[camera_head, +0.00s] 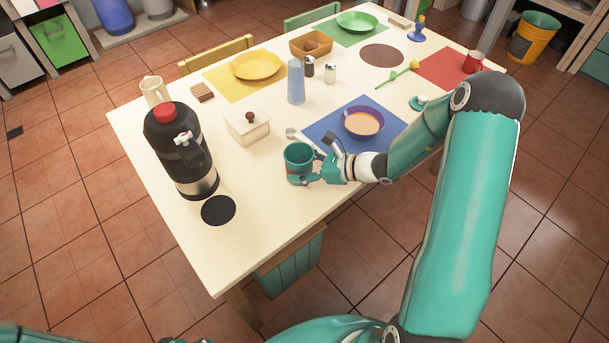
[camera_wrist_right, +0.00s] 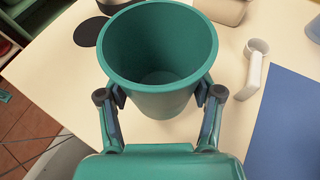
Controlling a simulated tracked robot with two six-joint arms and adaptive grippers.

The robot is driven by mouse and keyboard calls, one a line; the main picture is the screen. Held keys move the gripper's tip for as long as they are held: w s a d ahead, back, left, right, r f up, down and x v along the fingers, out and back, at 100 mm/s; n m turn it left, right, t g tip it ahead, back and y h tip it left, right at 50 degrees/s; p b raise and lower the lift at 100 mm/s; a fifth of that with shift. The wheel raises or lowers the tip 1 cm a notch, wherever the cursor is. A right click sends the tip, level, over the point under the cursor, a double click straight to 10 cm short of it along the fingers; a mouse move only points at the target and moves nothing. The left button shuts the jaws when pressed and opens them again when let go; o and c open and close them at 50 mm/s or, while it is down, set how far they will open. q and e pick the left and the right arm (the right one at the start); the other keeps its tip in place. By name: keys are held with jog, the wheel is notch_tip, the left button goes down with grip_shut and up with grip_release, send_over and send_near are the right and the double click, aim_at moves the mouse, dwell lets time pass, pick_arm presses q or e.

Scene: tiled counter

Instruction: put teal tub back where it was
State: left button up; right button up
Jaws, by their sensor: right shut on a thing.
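The teal tub (camera_head: 297,153) is a round, open-topped cup near the front edge of the table, upright. My right gripper (camera_head: 316,169) is shut on its sides. In the right wrist view the tub (camera_wrist_right: 160,55) looks empty, with one finger of my right gripper (camera_wrist_right: 160,98) on each side of it. I cannot tell whether its base touches the table.
A dark flask (camera_head: 178,150) and a black disc (camera_head: 218,210) are left of the tub. A white scoop (camera_wrist_right: 252,68) and a blue mat (camera_head: 318,134) with a bowl (camera_head: 363,123) lie close by on the right.

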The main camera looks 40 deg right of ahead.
jog(key=shift+f, duration=2.2)
jog(key=shift+f, duration=0.1)
jog(key=o, duration=1.5)
jog(key=b+v, duration=0.1)
jog(key=v, duration=1.1)
